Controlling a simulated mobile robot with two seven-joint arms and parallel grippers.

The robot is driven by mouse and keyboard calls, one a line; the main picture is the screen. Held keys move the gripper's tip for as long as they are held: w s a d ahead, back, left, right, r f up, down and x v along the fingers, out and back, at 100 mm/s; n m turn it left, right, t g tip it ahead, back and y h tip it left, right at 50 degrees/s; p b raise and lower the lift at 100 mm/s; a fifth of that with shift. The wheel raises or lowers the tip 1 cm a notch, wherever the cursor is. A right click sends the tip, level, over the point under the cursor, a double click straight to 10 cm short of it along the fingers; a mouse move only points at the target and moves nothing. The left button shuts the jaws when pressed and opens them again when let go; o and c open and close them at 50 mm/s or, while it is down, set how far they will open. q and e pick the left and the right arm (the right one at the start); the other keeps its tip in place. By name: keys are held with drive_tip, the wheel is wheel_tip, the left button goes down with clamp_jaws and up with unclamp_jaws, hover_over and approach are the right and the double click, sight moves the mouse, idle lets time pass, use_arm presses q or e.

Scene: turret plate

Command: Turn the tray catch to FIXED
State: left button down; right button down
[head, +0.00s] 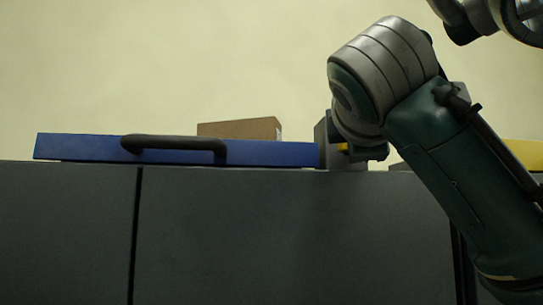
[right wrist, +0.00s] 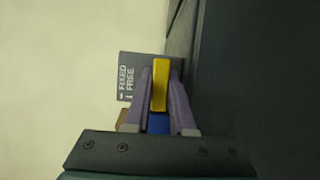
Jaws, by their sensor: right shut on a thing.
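The blue tray (head: 75,147) lies on top of a grey cabinet, with a dark handle (head: 172,143) on its front. The tray catch has a grey plate (right wrist: 128,66) lettered FIXED and FREE in the right wrist view. Its yellow lever (right wrist: 159,84) stands between my right gripper's fingers (right wrist: 161,78), which are shut on it. I cannot tell which label the lever points to. In the head view the grey catch block (head: 325,145) is at the tray's right end. A bit of yellow (head: 343,147) shows there beside my right gripper, and my wrist hides the rest. My left gripper is out of view.
A brown box (head: 240,128) stands behind the tray. The grey cabinet (head: 230,230) fills the space below. Another yellow thing (head: 525,153) shows at the right, partly behind my arm. The space above the tray's left part is clear.

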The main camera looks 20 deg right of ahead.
idle(0.5)
drive_tip(key=c, duration=0.8)
unclamp_jaws()
drive_tip(key=shift+o, duration=0.2)
